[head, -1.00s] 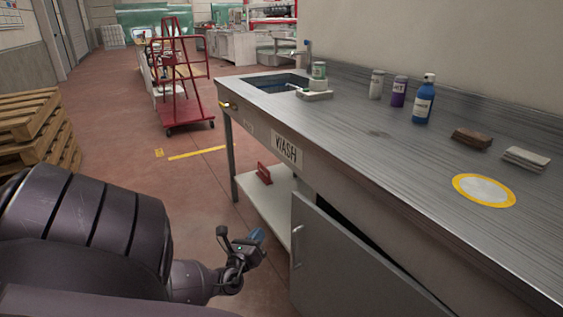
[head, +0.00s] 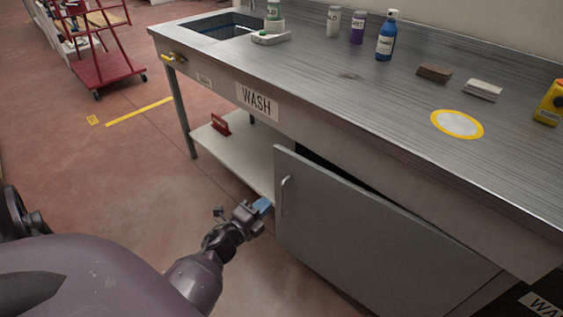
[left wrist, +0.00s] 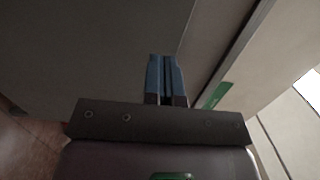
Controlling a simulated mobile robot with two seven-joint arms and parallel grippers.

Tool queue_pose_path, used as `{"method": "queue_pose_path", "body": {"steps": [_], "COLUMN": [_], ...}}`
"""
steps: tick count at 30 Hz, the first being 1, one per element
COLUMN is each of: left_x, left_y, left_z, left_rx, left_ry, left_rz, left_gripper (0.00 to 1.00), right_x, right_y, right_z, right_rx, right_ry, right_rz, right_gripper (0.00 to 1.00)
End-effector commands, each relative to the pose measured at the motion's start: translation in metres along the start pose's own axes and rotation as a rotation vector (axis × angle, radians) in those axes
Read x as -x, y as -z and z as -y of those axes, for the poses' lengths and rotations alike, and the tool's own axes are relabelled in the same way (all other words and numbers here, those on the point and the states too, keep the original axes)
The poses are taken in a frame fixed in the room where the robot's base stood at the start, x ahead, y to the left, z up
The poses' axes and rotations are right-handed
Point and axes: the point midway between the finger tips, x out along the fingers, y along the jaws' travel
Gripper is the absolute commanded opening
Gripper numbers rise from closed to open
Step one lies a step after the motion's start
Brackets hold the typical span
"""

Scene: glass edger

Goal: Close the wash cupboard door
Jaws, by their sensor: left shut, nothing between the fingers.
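The wash cupboard door (head: 350,235) is a grey panel under the steel bench. It stands ajar, with a dark gap along its top edge. Its upright bar handle (head: 285,196) is near the door's left edge. My left gripper (head: 263,205) is shut and empty, just left of the handle and the door's free edge. I cannot tell whether it touches the door. In the left wrist view the blue fingertips (left wrist: 166,80) are together in front of a dim grey surface. My right gripper is not in view.
The bench top (head: 330,95) holds a sink (head: 215,27), several bottles and pots, two blocks and a yellow-ringed disc (head: 457,124). A low shelf (head: 235,150) with a red item (head: 220,124) is left of the cupboard. A red trolley (head: 105,68) stands far left.

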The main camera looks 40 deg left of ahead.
Motion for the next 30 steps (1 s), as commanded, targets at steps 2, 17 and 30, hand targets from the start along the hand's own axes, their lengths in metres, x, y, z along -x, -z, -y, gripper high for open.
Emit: {"method": "queue_pose_path", "body": {"steps": [2,17,30], "left_x": [-0.003,-0.075,-0.132], "left_y": [0.001,0.001,0.001], "left_z": [0.001,-0.001,-0.001], "left_rx": [-0.007,-0.010,-0.011], "left_ry": [0.005,0.001,0.000], "left_rz": [-0.010,-0.007,-0.005], "left_gripper": [0.00,0.00,0.00], "right_x": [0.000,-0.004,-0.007], "right_y": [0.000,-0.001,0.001], "right_z": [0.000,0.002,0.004], "right_rx": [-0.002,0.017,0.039], "right_ry": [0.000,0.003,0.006], "right_rz": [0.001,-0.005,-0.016], "right_gripper": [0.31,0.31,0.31]}}
